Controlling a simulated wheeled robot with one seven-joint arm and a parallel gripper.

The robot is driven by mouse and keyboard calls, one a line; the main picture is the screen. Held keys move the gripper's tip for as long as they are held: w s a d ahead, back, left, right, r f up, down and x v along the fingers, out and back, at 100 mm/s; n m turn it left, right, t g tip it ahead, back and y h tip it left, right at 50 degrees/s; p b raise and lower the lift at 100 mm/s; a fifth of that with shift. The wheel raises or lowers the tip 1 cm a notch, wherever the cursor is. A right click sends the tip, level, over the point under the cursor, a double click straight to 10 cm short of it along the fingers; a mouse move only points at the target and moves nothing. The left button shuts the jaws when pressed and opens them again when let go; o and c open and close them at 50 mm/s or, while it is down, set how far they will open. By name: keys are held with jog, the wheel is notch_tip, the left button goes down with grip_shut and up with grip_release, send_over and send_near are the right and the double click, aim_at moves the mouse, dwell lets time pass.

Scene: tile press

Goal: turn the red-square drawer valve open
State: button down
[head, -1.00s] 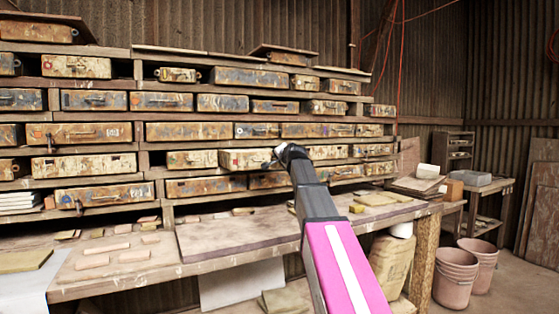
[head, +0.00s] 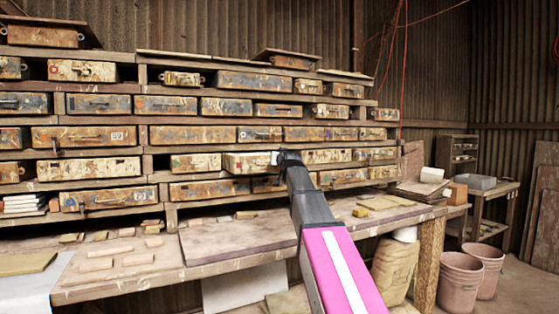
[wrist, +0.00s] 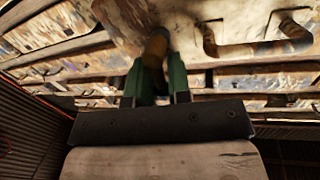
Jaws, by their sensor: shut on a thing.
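My gripper (head: 277,158) is at the front of a worn, cream-and-rust drawer (head: 247,163) in the lower middle of the rack. In the wrist view its two green fingers (wrist: 160,82) are shut on a brownish, rounded stub, which I take to be the valve (wrist: 155,48). The stub meets the drawer front (wrist: 125,15), which fills the top of that view. A bent metal handle (wrist: 258,45) is to the right of the stub. My gripper hides part of the drawer in the head view. I cannot make out a red square at the stub or the valve's angle.
Similar drawers fill the rack above, below and on both sides. A workbench (head: 225,240) with small tiles (head: 137,260) runs below. Two buckets (head: 461,275) stand on the floor at right, near a small side table (head: 490,190).

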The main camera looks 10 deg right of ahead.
jog(key=shift+s+a+n, duration=0.1)
jog(key=shift+a+n, duration=0.05)
jog(key=shift+n, duration=0.45)
jog(key=c, duration=1.2)
grip_release()
jog(key=shift+c, duration=0.2)
jog(key=s+d, duration=0.1)
jog(key=s, duration=0.9)
jog(key=shift+s, duration=0.35)
jog(key=shift+d, duration=0.1)
